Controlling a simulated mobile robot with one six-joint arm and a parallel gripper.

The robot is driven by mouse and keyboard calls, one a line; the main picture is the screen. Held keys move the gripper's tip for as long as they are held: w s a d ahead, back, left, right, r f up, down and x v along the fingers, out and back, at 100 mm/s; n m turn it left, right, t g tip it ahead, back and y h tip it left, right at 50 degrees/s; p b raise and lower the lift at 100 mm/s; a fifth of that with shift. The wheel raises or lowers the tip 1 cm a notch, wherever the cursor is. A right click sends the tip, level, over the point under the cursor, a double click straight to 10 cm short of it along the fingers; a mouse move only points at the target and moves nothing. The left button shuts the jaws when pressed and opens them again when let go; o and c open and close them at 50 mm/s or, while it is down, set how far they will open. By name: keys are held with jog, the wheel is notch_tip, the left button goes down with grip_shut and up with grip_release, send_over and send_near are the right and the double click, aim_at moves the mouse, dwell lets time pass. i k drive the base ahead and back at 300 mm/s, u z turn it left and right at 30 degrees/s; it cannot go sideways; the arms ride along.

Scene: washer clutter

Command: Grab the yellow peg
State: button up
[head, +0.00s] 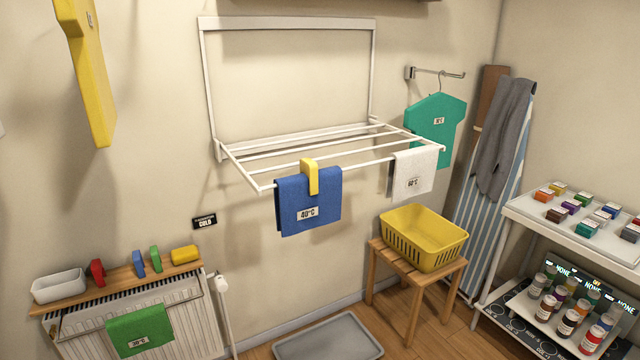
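A yellow peg (310,176) sits upright over the front rail of the white drying rack, clipped over the top edge of a blue cloth (308,205) marked 40°C. A second yellow piece (185,255) lies on the wooden shelf at the lower left, beside a green peg (155,259), a blue peg (138,263) and a red peg (97,272); I cannot tell whether it is a peg.
The white drying rack (288,24) juts from the wall; a white cloth (413,174) hangs at its right. A yellow basket (423,238) stands on a wooden stool (416,280). A grey tray (328,338) lies on the floor.

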aim_at(307, 166)
jog(key=u, duration=0.05)
jog(key=k, duration=1.3)
jog(key=u, duration=4.4)
jog(key=i, duration=0.1)
jog(key=z, duration=3.05)
jog(key=i, duration=1)
